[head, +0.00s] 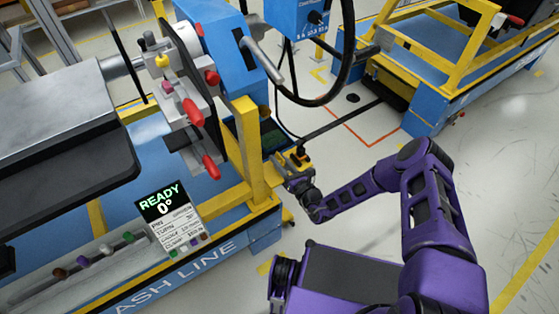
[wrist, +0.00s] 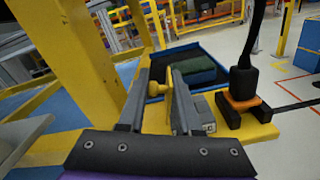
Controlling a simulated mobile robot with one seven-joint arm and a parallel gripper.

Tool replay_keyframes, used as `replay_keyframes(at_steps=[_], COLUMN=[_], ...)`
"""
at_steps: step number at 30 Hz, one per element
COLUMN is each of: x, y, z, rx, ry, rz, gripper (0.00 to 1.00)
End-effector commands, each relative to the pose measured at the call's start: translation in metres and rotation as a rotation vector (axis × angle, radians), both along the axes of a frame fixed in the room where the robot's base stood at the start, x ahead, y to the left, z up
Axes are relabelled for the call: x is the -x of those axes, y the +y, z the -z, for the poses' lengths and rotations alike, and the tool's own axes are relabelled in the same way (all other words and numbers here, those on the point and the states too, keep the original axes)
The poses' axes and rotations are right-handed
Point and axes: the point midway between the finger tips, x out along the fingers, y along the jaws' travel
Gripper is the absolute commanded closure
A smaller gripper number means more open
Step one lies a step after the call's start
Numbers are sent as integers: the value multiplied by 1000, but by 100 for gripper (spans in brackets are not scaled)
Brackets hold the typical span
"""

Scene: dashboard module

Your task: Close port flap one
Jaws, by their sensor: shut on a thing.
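My gripper (wrist: 160,92) is at a yellow shelf at the end of the blue and yellow line frame. In the wrist view its two grey fingers are closed around a small yellow knob-like piece (wrist: 158,88). In the head view my gripper (head: 286,178) is small and its jaws are partly hidden. I cannot pick out port flap one in either view. The fixture (head: 185,105) with red handles stands at upper left in the head view, apart from my gripper.
A black plug-like device on an orange block (wrist: 243,88) stands right of my fingers, its cable rising. A blue tray (wrist: 195,65) lies beyond. A yellow post (wrist: 85,50) rises close on the left. A display reading READY 0° (head: 163,204) faces front.

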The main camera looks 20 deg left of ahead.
Motion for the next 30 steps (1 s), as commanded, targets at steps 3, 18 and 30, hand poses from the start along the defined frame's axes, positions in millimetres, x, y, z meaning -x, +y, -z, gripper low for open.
replay_keyframes(at_steps=[3,18,30], x=[0,0,-7], y=[0,-1,-7], z=[0,1,5], rx=[-1,-15,-124], ry=[2,19,144], rz=[0,0,2], gripper=[100,100,100])
